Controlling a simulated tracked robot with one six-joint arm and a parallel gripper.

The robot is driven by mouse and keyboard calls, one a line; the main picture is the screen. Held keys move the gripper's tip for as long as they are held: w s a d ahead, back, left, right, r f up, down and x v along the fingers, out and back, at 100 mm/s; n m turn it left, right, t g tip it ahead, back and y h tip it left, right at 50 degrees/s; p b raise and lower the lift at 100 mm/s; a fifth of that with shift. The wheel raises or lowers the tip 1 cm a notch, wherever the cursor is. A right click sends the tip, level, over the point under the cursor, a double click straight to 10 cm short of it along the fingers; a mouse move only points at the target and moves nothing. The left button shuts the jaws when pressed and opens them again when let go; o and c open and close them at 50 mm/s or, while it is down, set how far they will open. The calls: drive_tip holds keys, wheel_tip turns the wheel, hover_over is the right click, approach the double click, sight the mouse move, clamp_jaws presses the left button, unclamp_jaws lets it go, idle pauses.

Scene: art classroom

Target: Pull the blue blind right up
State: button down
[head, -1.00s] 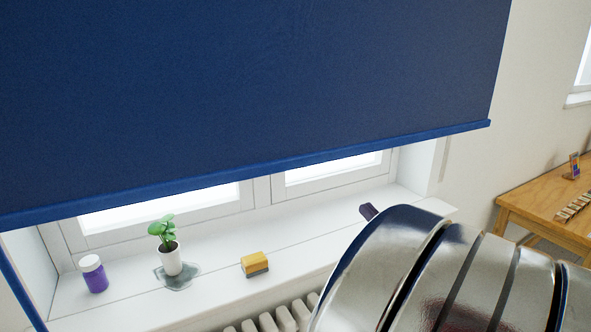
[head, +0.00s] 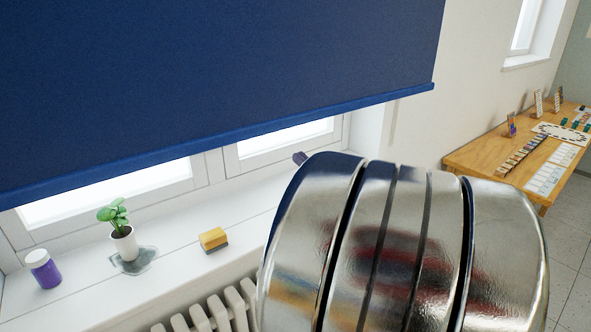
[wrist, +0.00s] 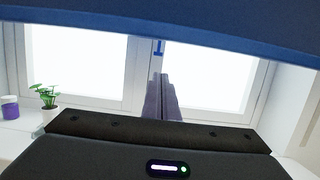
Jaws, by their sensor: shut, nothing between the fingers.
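The blue blind (head: 230,70) hangs over the upper window in the head view. Its bottom bar (head: 240,135) is above the sill, with bright panes showing below it. The bar also crosses the top of the wrist view (wrist: 220,42). A small blue piece (wrist: 158,48) shows just below the bar there; I cannot tell whether it is attached to it. My gripper (wrist: 161,80) is shut and empty, below the bar and apart from it in the picture. In the head view my shiny arm hides most of the gripper; only a dark tip (head: 300,158) shows.
On the white sill (head: 180,275) stand a purple jar (head: 44,270), a potted plant (head: 122,243) on a grey patch, and a yellow block (head: 213,238). A radiator (head: 205,315) is below. A wooden table (head: 480,160) with art things stands at the right.

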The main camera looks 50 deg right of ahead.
drive_tip(key=w+r, duration=0.2)
drive_tip(key=r, duration=0.1)
drive_tip(key=w+r, duration=0.1)
drive_tip(key=r, duration=0.1)
drive_tip(key=shift+d, duration=0.35)
